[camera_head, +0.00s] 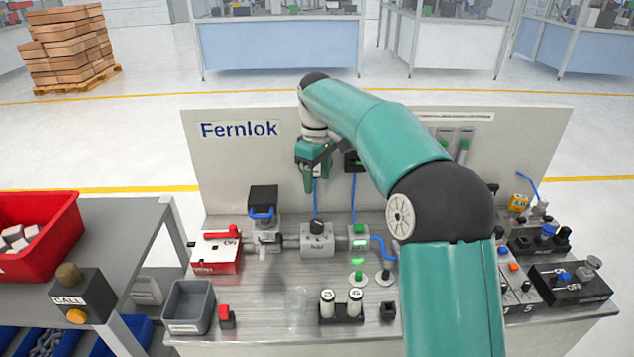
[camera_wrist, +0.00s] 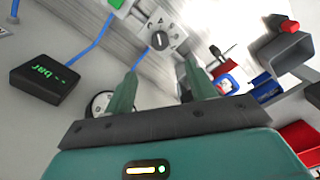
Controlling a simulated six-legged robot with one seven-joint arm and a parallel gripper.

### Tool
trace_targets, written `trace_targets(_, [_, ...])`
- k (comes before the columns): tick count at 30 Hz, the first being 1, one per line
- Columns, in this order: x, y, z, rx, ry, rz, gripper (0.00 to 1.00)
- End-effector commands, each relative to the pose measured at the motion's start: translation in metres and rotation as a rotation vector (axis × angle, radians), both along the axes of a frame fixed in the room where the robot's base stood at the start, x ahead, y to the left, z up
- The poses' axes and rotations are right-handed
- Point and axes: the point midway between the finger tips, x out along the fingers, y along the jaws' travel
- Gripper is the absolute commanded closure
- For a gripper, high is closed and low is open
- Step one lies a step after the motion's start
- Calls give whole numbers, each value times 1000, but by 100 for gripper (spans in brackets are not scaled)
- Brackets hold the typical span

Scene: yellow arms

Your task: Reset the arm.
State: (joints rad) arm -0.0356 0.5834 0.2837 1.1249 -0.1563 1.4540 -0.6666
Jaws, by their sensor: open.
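My gripper (camera_head: 313,178) hangs above the back part of the bench, in front of the upright panel (camera_head: 240,165). Its two green fingers point down and nothing is visible between them. In the wrist view the fingers of my gripper (camera_wrist: 160,92) are spread apart. A grey block with a black knob (camera_head: 317,239) stands below the gripper, and this knob block also shows beyond the fingers in the wrist view (camera_wrist: 160,38). My arm covers part of the panel and the bench's right middle.
A red box (camera_head: 215,252) and a grey bin (camera_head: 188,306) are at the bench's left. Two white cylinders stand in a black holder (camera_head: 341,314) at the front. Blue hoses (camera_head: 353,200) run down the panel. A black control box (camera_head: 570,283) is at right. A side table (camera_head: 120,225) carries a red crate (camera_head: 72,240).

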Motion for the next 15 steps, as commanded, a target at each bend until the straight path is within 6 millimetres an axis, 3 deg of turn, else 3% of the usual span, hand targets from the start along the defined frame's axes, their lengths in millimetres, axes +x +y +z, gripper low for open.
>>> trace_targets(8, [-5, -2, 6, -3, -11, -14, 44])
trace_targets(11, [-20, -7, 20, -9, -36, -48, 44])
trace_targets(15, [-54, -20, 43, -20, -91, -133, 44])
